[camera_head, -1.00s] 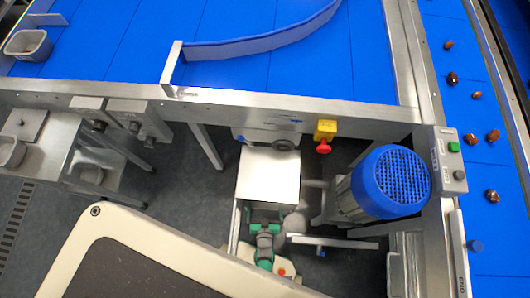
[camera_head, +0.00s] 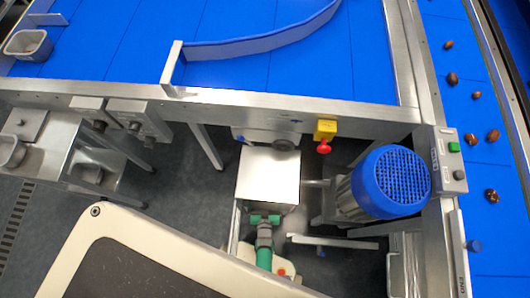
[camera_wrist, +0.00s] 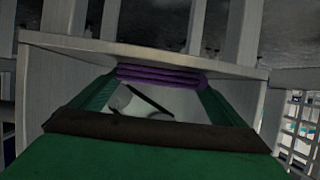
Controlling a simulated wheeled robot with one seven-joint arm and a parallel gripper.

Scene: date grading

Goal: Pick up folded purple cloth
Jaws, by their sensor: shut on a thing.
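The folded purple cloth (camera_wrist: 160,76) shows in the wrist view as a stack of purple layers under a pale metal edge. My gripper (camera_wrist: 160,84) has its green fingers on either side of the cloth, shut on it. In the head view my gripper (camera_head: 264,219) is at the front edge of a metal box, below the conveyor frame. The cloth is hidden from the head view.
The metal box (camera_head: 268,175) stands just ahead of my gripper. A blue-capped motor (camera_head: 390,182) is on the right, and a red button on a yellow housing (camera_head: 326,130) is above. A blue belt (camera_head: 490,230) carries several dates.

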